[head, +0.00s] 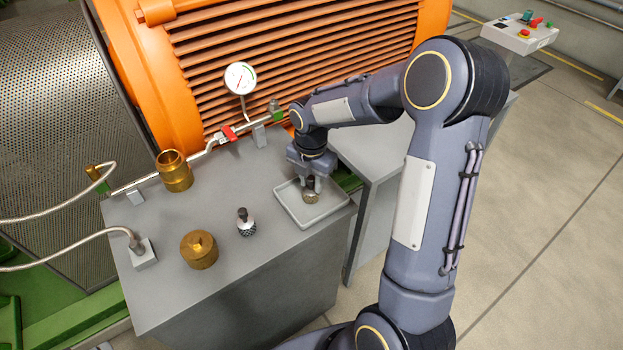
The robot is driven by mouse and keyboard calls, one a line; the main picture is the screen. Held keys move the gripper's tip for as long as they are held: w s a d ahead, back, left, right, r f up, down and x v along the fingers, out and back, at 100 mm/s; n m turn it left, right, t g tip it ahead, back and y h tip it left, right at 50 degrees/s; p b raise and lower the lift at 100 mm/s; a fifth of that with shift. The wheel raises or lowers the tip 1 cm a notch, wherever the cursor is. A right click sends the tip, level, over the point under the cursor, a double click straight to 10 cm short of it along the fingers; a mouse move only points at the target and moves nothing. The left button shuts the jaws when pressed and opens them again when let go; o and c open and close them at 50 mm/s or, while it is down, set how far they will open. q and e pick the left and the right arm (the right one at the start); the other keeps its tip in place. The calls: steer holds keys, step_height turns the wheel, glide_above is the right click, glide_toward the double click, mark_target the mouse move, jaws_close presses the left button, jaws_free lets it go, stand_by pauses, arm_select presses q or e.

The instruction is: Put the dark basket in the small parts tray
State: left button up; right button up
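The small parts tray (333,207) is a shallow light grey tray at the right end of the grey bench top. A small brownish basket (310,196), which I take for the dark basket, is at the tray floor; whether it bears on the floor is hard to tell. My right gripper (311,184) points down over the tray, its fingers on both sides of the basket's dark top, and looks shut on it. A second basket (246,224), with speckled mesh and a black knob, stands on the bench left of the tray. My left gripper is out of view.
A brass cap (199,250) and an open brass body (174,171) stand on the bench left of the baskets. A pipe with a red-handled valve (228,134) and a dial gauge (240,78) runs along the back, before an orange finned motor (290,50).

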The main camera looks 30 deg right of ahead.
steer(key=shift+o, duration=1)
steer(key=shift+r, duration=0.25)
step_height(320, 180, up, 11)
steer(key=s+a+m+t+y, duration=0.2)
steer(key=s+a+m, duration=0.1)
steer(key=s+m, duration=0.8)
steer(key=s+a+r+m+t+y, duration=0.1)
steer(key=s+a+m+t, duration=0.2)
steer(key=s+m, duration=0.8)
steer(key=a+m, duration=0.1)
steer(key=m, duration=0.2)
steer(key=shift+a+r+t+y+p, duration=0.2)
steer(key=shift+a+t+y+p, duration=0.1)
steer(key=shift+y, duration=0.1)
